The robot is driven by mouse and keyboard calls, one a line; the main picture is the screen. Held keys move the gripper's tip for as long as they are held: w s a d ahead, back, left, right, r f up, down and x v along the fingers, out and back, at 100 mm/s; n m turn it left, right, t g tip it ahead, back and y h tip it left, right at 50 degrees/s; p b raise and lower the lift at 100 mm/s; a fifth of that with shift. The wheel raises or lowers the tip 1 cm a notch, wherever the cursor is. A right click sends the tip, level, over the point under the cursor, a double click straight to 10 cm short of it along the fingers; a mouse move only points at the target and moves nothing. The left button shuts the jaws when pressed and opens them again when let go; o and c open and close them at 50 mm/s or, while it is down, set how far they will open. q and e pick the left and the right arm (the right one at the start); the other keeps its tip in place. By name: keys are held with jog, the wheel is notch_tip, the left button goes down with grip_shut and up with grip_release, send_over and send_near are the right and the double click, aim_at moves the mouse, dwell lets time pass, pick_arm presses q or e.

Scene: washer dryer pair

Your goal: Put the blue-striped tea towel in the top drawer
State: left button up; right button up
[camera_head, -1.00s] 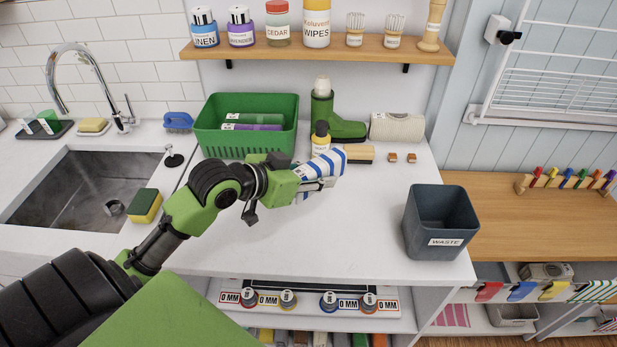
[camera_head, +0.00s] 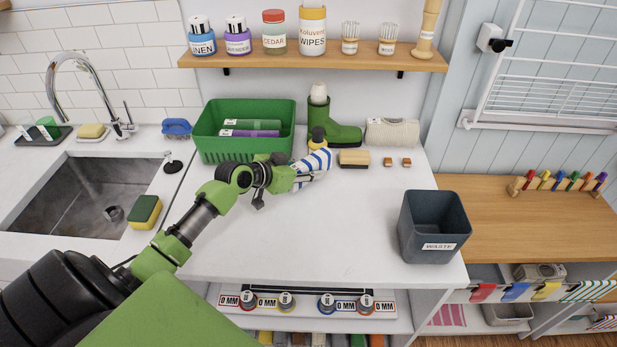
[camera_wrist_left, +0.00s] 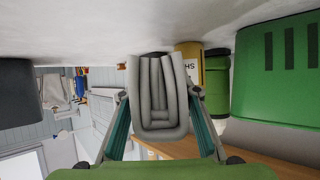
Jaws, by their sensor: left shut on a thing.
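The blue-striped tea towel (camera_head: 320,158) is a white folded bundle with blue stripes. In the head view it is at the back middle of the white counter, in front of the green boot. My left gripper (camera_head: 306,177) is shut on its near part. In the left wrist view, the folded layers (camera_wrist_left: 157,95) sit between my two fingers and look plain grey. I cannot tell whether the towel touches the counter. I cannot make out the top drawer in these frames. My right gripper is not in view.
A green basket (camera_head: 205,145) stands left of the towel, with a green boot (camera_head: 340,134) behind. A brush (camera_head: 354,158) and small blocks lie to the right. A waste bin (camera_head: 434,232) stands on the front right of the counter (camera_head: 330,235). The counter's front middle is clear.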

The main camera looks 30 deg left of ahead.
aim_at(309, 185)
pick_arm(q)
jog(key=shift+w+a+f, duration=0.2)
jog(key=shift+w+f, duration=0.1)
jog(key=shift+f, duration=0.15)
jog(key=shift+f+p, duration=0.6)
jog(key=shift+f, duration=0.85)
jog(key=shift+f, duration=0.15)
jog(key=o, duration=1.1)
jog(key=shift+s, duration=0.1)
